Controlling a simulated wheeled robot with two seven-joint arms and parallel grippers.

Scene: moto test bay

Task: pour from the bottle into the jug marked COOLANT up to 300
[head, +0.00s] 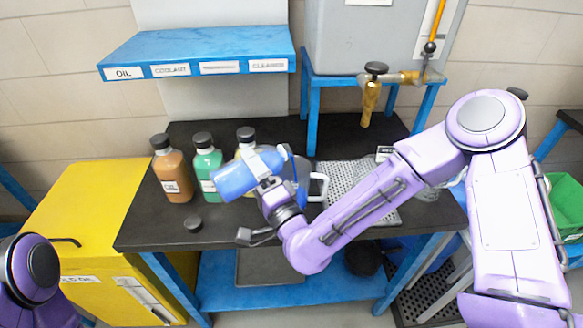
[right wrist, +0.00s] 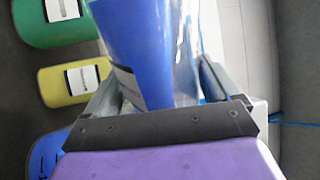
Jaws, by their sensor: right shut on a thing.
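My right gripper (head: 262,180) is shut on a bottle of blue liquid (head: 236,178) and holds it tilted almost level above the table. The bottle also fills the middle of the right wrist view (right wrist: 140,45). A clear jug with a pale handle (head: 323,186) stands right behind my right gripper, which hides much of it. Blue shows at the jug, but its level, scale and marking cannot be read. Whether liquid is flowing is unclear. Of my left arm only a part shows at the lower left; its fingers are not seen.
Capped bottles stand left on the dark table (head: 150,236): brown OIL (head: 172,172), green (head: 208,162) and a pale yellow one (head: 245,138), partly hidden. A loose black cap (head: 193,224) lies in front. A perforated tray (head: 375,205) and brass tap (head: 369,103) are right; a blue labelled shelf (head: 200,48) is above.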

